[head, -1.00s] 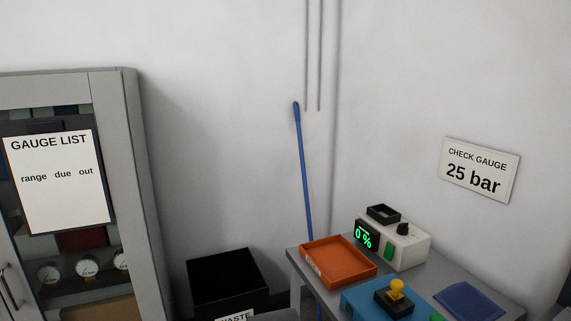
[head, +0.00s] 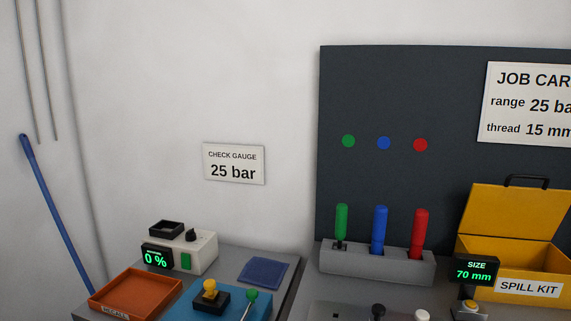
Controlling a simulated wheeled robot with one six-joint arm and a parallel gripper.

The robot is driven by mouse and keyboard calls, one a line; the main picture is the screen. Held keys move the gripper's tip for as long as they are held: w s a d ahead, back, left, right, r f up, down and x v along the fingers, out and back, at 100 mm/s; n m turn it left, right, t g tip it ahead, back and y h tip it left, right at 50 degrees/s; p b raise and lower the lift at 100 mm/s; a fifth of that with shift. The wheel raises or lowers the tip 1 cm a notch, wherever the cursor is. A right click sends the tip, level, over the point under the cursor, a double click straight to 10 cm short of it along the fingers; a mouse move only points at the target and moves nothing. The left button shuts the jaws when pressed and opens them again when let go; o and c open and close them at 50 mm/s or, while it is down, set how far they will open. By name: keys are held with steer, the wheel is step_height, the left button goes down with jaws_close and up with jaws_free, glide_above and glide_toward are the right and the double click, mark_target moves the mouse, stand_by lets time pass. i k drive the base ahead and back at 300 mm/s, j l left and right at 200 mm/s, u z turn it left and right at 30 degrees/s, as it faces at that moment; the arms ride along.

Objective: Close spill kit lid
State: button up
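The yellow spill kit box (head: 552,268) stands at the right of the head view, on the grey bench. Its lid (head: 516,216) is open and stands up at the back, with a black handle on its top edge. The box's front carries a SPILL KIT label. A black SIZE 70 mm display hides part of its left front, and the right end reaches the picture edge. My gripper is not in view.
A grey holder (head: 372,267) with green, blue and red handled tools stands left of the box. Further left are an orange RECALL tray (head: 137,291), a white 0 % device (head: 197,250) and a blue panel with a yellow knob (head: 209,287).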

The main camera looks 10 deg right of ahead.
mark_target(506, 211)
steer(key=z, duration=1.8)
